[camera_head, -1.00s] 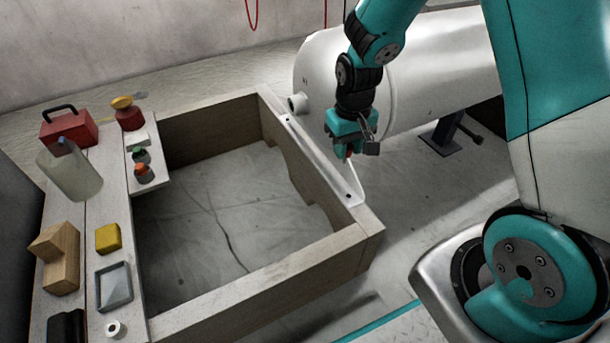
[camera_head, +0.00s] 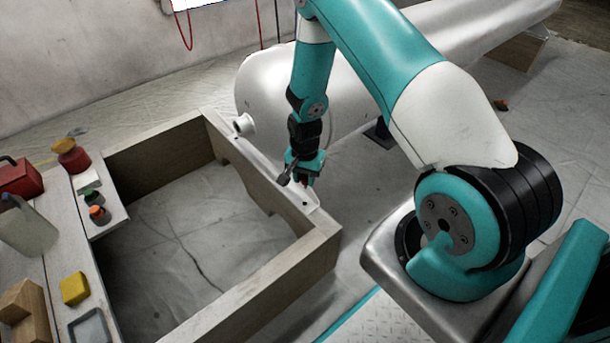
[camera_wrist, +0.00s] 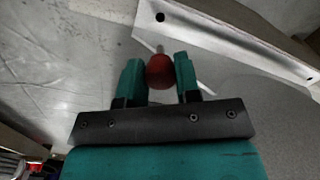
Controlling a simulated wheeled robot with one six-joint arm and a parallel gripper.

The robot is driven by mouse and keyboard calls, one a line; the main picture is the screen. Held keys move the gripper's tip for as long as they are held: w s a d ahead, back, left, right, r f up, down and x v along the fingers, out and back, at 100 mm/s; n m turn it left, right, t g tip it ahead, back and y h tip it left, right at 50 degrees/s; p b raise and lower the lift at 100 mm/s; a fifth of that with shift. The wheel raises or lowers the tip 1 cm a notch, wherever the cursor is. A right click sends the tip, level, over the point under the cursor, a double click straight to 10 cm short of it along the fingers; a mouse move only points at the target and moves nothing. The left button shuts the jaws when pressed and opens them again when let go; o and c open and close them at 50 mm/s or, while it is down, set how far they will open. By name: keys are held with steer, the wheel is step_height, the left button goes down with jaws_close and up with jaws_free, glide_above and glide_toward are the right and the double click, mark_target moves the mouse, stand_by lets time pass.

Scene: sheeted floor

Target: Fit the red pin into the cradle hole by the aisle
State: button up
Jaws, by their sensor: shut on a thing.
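My gripper (camera_head: 303,179) is shut on the red pin. In the wrist view the pin (camera_wrist: 160,72) shows a round red body between the two teal fingers (camera_wrist: 157,80), with a pale tip pointing away from the gripper. The cradle's pale metal strip (camera_head: 270,172) runs along the right wall of the wooden frame and has a dark hole near each end. The gripper is close to the near-end hole (camera_head: 304,203). In the wrist view the pin tip appears apart from the strip (camera_wrist: 235,45) and below one hole (camera_wrist: 160,17).
The wooden frame (camera_head: 265,283) encloses open sheeted floor. A large silver cylinder (camera_head: 270,88) lies just behind the arm. A side board at left carries a red toolbox (camera_head: 18,178), a jug (camera_head: 25,228), a yellow block (camera_head: 74,288) and small bottles.

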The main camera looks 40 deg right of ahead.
steer(key=shift+a+r, duration=0.1)
steer(key=shift+s+f, duration=0.1)
steer(key=shift+f, duration=0.2)
step_height(320, 180, down, 5)
steer(key=b, duration=0.3)
steer(key=shift+f, duration=0.15)
steer(key=shift+f, duration=0.15)
steer(key=shift+f+b, duration=0.25)
steer(key=shift+b, duration=0.1)
stand_by(1.1)
steer(key=shift+r+p, duration=0.3)
steer(key=shift+p, duration=0.5)
stand_by(0.9)
steer(key=shift+f, duration=0.4)
stand_by(0.6)
